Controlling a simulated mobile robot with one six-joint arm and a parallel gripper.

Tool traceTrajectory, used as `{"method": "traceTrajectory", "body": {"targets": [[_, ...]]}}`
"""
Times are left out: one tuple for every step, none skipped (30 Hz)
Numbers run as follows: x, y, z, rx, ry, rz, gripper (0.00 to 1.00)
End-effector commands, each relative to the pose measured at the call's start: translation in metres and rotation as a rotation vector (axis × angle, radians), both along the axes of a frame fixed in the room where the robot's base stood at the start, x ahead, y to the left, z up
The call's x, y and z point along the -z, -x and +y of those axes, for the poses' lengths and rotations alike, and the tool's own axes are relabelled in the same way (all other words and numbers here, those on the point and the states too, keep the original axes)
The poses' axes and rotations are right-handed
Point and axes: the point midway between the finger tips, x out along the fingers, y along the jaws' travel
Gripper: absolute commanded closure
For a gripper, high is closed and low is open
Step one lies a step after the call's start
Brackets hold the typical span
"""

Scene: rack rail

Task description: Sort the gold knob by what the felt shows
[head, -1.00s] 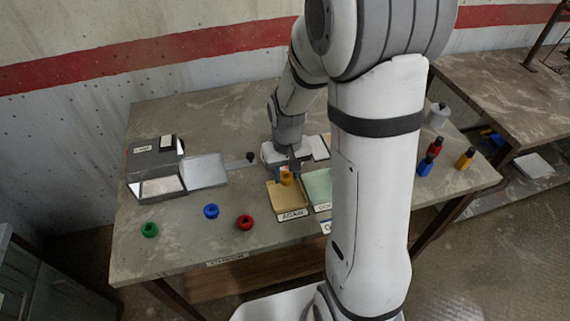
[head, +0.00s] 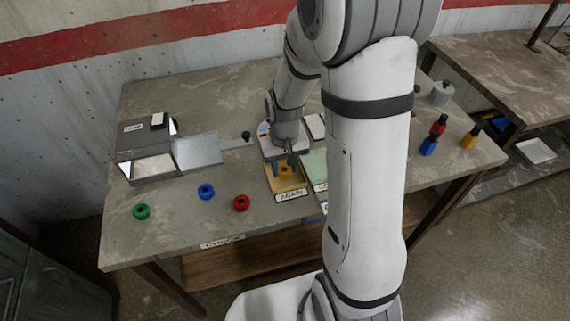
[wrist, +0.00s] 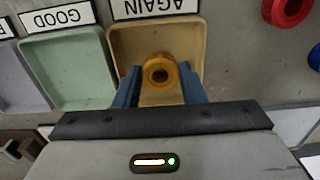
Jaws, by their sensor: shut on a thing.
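The gold knob (head: 285,171) is a ring-shaped piece with a dark centre hole. My gripper (head: 286,164) is shut on it. In the wrist view the knob (wrist: 160,71) sits between my two blue fingers (wrist: 159,86). It is over the tan tray (head: 291,194) labelled AGAIN, low and inside the tray's outline. I cannot tell whether it touches the tray floor. The green tray (wrist: 68,70) labelled GOOD lies beside it; in the head view my arm partly hides it. I cannot make out the felt.
Green (head: 141,211), blue (head: 205,191) and red (head: 241,203) knobs stand along the table's front left. A dark box (head: 146,150) and a slanted pale plate (head: 198,150) stand behind them.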

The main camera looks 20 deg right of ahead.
Motion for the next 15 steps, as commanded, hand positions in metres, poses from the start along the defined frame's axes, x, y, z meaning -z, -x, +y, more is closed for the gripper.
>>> {"method": "traceTrajectory", "body": {"targets": [[-0.0004,0.0000,-0.0001,0.000,0.000,0.000,1.00],[-0.0004,0.0000,-0.0002,0.000,0.000,0.000,1.00],[-0.0005,0.0000,-0.0002,0.000,0.000,0.000,1.00],[-0.0005,0.0000,-0.0002,0.001,0.000,0.000,1.00],[-0.0004,0.0000,-0.0002,0.001,0.000,0.000,1.00],[-0.0003,0.0000,-0.0003,0.001,0.000,0.000,1.00],[-0.0002,0.0000,-0.0003,0.001,0.000,0.000,1.00],[0.0000,0.0000,-0.0003,0.001,0.000,0.000,1.00],[0.0004,0.0000,-0.0004,0.001,0.000,0.000,1.00],[0.0007,0.0000,-0.0004,0.001,0.000,0.000,1.00],[0.0011,0.0000,-0.0004,0.001,0.000,0.000,1.00],[0.0016,0.0000,-0.0005,0.001,0.000,0.000,1.00],[0.0020,0.0000,-0.0005,0.001,0.000,0.000,1.00],[0.0024,0.0000,-0.0005,0.001,0.000,0.000,1.00],[0.0029,0.0000,-0.0006,0.001,0.000,0.000,1.00]]}}
